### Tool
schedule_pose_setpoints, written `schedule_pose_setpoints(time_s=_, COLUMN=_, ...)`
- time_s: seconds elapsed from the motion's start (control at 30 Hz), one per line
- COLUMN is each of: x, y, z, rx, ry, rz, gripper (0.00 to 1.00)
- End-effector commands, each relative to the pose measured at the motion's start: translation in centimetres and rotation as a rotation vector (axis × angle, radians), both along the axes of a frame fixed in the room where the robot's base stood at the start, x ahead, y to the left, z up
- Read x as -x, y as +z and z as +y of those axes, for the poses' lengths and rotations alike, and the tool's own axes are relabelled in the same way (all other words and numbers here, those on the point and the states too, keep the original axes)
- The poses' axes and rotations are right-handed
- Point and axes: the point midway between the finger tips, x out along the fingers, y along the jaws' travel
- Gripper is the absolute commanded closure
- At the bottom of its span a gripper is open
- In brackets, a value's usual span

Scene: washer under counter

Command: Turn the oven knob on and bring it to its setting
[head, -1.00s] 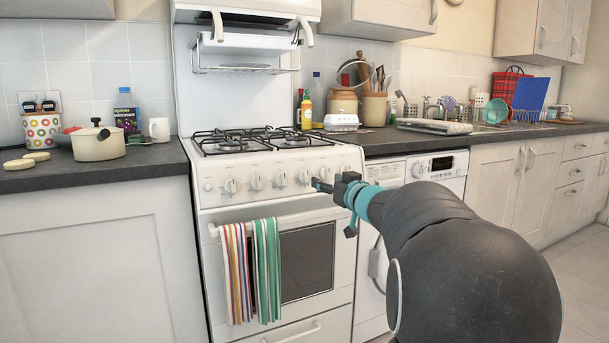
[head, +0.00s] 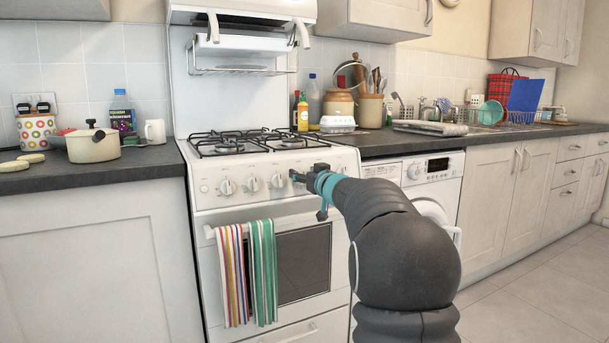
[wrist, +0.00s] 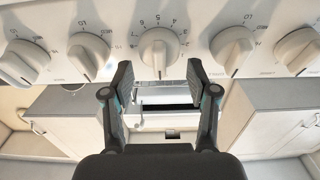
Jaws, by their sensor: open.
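The white oven knob (wrist: 160,48) is in the middle of the wrist view, with numbers printed around it on the white control panel (head: 211,200). My gripper (wrist: 160,75) is open and empty. Its two dark fingers are spread either side of the knob's lower end in the wrist view, with gaps on both sides. In the head view my gripper (head: 296,177) is at the right part of the knob row and hides the panel behind it. I cannot tell whether the fingertips overlap the knob in depth.
Other white knobs sit close on both sides, one to the left (wrist: 88,57) and one to the right (wrist: 232,50). Striped towels (head: 248,272) hang on the oven door rail below. The floor at the right (head: 535,285) is clear.

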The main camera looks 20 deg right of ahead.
Motion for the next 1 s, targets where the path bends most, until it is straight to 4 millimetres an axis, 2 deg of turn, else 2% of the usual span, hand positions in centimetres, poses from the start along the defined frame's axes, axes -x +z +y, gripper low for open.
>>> schedule_pose_setpoints(time_s=0.07, x=0.01, y=-0.01, z=0.01, rx=0.000, ry=0.000, rz=0.000, gripper=0.41)
schedule_pose_setpoints(time_s=0.17, x=0.02, y=-0.01, z=0.02, rx=0.000, ry=0.000, rz=0.000, gripper=0.64)
schedule_pose_setpoints(time_s=0.3, x=0.02, y=-0.02, z=0.02, rx=0.000, ry=0.000, rz=0.000, gripper=0.99)
schedule_pose_setpoints(time_s=0.67, x=0.02, y=0.09, z=0.06, rx=0.044, ry=0.012, rz=0.000, gripper=0.99)
schedule_pose_setpoints(time_s=1.0, x=0.03, y=0.26, z=0.34, rx=0.264, ry=0.072, rz=-0.007, gripper=0.99)
